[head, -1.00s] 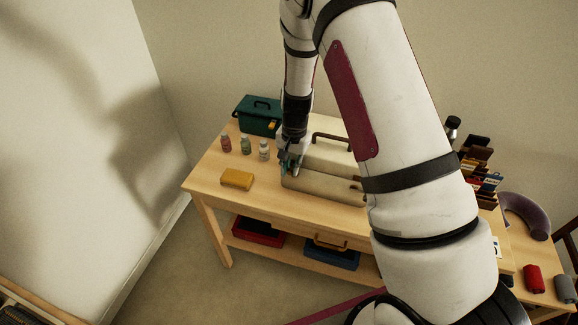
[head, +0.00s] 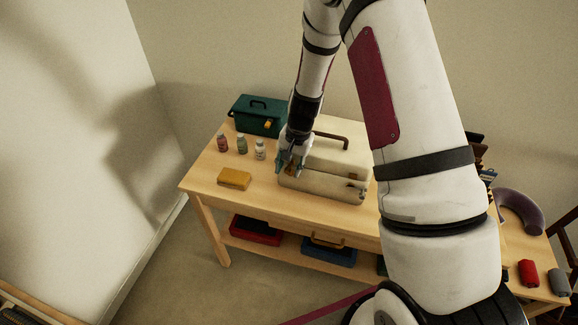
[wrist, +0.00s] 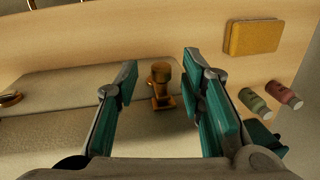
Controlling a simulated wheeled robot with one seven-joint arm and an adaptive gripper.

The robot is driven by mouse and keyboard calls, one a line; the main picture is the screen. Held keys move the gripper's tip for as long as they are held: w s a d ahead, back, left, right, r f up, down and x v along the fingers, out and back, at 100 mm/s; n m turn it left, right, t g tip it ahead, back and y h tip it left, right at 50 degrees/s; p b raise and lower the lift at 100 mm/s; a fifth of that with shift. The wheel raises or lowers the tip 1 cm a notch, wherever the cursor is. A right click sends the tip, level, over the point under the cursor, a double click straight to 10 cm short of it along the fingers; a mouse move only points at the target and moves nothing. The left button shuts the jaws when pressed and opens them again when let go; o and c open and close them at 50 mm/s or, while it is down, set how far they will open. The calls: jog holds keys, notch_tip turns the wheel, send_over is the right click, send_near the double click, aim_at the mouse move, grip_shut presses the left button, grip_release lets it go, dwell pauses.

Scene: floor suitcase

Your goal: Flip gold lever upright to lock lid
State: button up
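The cream case (head: 330,180) sits on the wooden table, with a brown handle on its lid. My gripper (head: 289,165) is over its front left part. In the wrist view, the gripper (wrist: 160,95) is open, with its teal-padded fingers well apart. A gold lever (wrist: 161,84) with a rounded knob lies between the fingers, and no finger appears to touch it. Its exact tilt is hard to tell. A second gold latch (wrist: 10,99) shows at the left edge of the wrist view. The lid looks down on the case body.
A yellow block (head: 234,178) and several small bottles (head: 241,144) stand left of the case. A green toolbox (head: 258,117) is behind them. Red and blue bins sit on the lower shelf.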

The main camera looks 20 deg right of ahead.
notch_tip(320, 180, up, 12)
jog(key=s+d, duration=0.1)
jog(key=shift+d, duration=0.3)
jog(key=shift+f, duration=0.1)
dwell(0.4)
jog(key=s+a+r+n+t, duration=0.1)
jog(key=s+r+n, duration=0.1)
jog(key=s+r, duration=0.45)
jog(key=s+a+r+n+t, duration=0.1)
jog(key=s+a+r+n, duration=0.15)
jog(key=r, duration=0.75)
jog(key=s+r+n+t, duration=0.1)
jog(key=s+r, duration=0.2)
jog(key=s, duration=0.6)
jog(key=s+r+n+t+h, duration=0.1)
jog(key=s+r, duration=0.3)
jog(key=s, duration=0.5)
jog(key=shift+d+r+n+h, duration=0.25)
jog(key=shift+r+n+h, duration=0.05)
jog(key=shift+n, duration=0.45)
